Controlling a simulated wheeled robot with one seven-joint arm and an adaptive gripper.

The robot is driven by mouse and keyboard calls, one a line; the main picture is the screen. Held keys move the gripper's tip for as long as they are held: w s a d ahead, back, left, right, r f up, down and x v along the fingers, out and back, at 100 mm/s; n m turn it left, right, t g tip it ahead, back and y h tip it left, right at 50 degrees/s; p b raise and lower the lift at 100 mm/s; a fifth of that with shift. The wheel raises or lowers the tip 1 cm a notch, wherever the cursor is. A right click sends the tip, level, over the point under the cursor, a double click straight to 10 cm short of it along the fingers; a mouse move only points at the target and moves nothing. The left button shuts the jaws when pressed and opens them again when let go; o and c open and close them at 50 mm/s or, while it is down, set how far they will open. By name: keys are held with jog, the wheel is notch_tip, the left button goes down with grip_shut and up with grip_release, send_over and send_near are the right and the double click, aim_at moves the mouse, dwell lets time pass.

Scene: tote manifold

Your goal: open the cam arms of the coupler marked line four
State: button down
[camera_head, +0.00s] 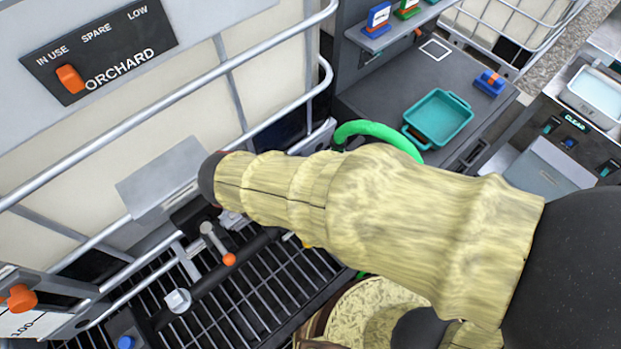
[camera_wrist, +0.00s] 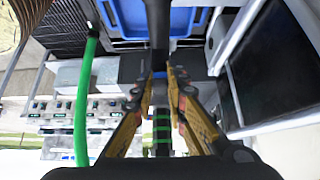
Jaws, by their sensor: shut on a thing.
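In the wrist view, my gripper (camera_wrist: 162,80) has its two yellowish fingers closed in on a dark, narrow part (camera_wrist: 161,132) with green bands between them. I cannot tell whether this part is a cam arm of the line four coupler. No line four marking is readable in either view. In the head view, my tan-sleeved arm crosses the middle and hides the gripper and whatever it holds. A green hose (camera_head: 378,130) arcs out behind my arm; a green hose also runs down the left of the wrist view (camera_wrist: 84,95).
A caged tank (camera_head: 130,150) labelled ORCHARD fills the head view's left. Below it, a lever with an orange knob (camera_head: 229,259) and a grey fitting (camera_head: 178,300) sit over a dark grate (camera_head: 250,310). A teal tray (camera_head: 441,118) stands on the dark bench behind my arm.

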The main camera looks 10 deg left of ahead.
dwell(0.3)
jog(key=c, duration=1.8)
grip_release()
jog(key=shift+c, duration=0.2)
jog(key=shift+o, duration=0.4)
jog(key=v, duration=1.2)
